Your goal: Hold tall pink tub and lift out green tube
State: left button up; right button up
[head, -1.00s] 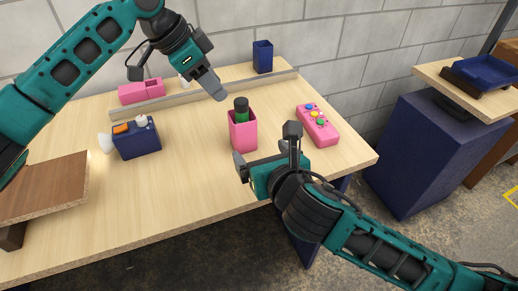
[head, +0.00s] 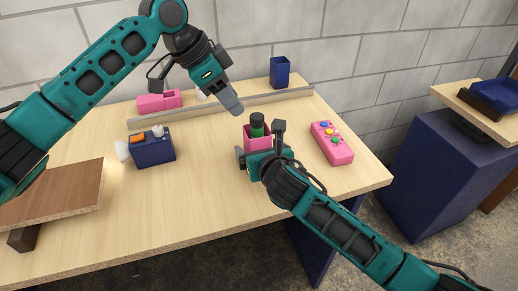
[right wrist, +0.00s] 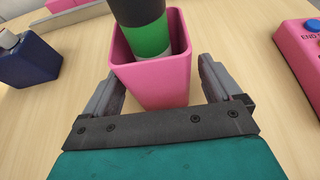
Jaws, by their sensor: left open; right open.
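The tall pink tub (head: 251,141) stands upright on the table; its front is partly hidden by my right gripper in the head view. A green tube (head: 257,128) with a dark top stands inside it and sticks out above the rim. In the right wrist view the tub (right wrist: 153,80) sits between the open fingers of my right gripper (right wrist: 160,88), with the green tube (right wrist: 148,38) in it. My right gripper (head: 260,140) is open around the tub's lower part. My left gripper (head: 233,105) is open and empty, above and left of the tube.
A pink box with coloured buttons (head: 331,144) lies right of the tub. A dark blue box (head: 152,150) stands to the left. A grey rail (head: 205,108) runs behind, with a blue tub (head: 280,72) beyond it.

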jog(key=shift+w, duration=0.1)
jog(key=c, duration=1)
pick_arm(q)
jog(key=o, duration=0.3)
jog(key=shift+s+d, duration=0.1)
jog(key=shift+d, duration=0.05)
pick_arm(e)
jog(key=shift+c, duration=0.2)
pick_arm(q)
jog(key=shift+o, duration=0.5)
jog(key=shift+s+d+r+n+y, duration=0.1)
jog(key=shift+d+n+y, duration=0.05)
jog(key=shift+n+y, duration=0.2)
pick_arm(e)
jog(key=shift+f, duration=0.1)
pick_arm(q)
jog(key=n+t+y, duration=0.3)
jog(key=n+y, duration=0.2)
jog(key=n, duration=1)
send_near(258, 119)
jog(key=x, duration=1)
jog(key=shift+f, duration=0.3)
